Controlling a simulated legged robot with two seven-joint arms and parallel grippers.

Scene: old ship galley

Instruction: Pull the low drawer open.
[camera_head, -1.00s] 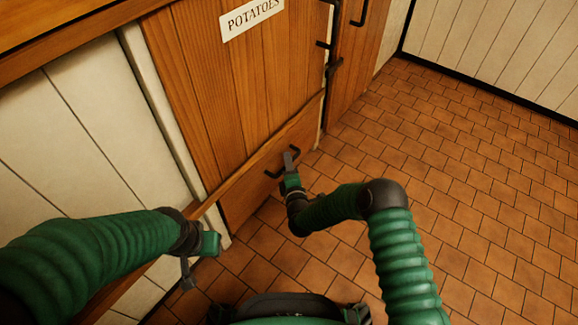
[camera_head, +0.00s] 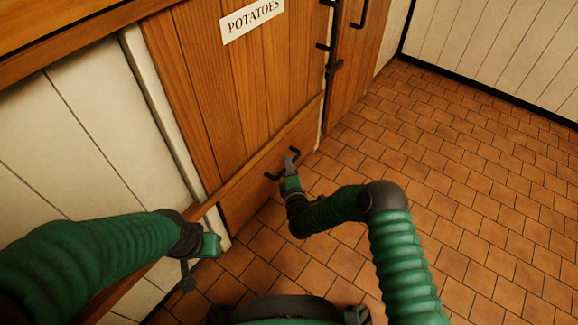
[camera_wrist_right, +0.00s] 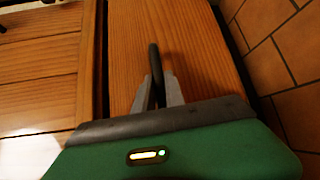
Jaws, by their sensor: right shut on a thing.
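The low drawer (camera_head: 245,195) is the wooden front beneath the potatoes door, close to the floor. Its black bar handle (camera_head: 272,176) shows on both sides of my right gripper (camera_head: 289,163). In the right wrist view the handle (camera_wrist_right: 153,62) runs between the grey fingers of the right gripper (camera_wrist_right: 158,92), which are shut on it. The drawer front (camera_wrist_right: 195,55) looks closed or nearly closed; I cannot tell exactly. My left gripper (camera_head: 198,262) hangs at the lower left, away from the drawer, and its fingers are too unclear to read.
The wooden door (camera_head: 230,90) with the POTATOES sign (camera_head: 252,18) stands above the drawer. Another wooden door (camera_head: 350,60) with black fittings is beyond it. The tiled floor (camera_head: 450,180) on the right is clear. A white panelled wall (camera_head: 90,130) is at left.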

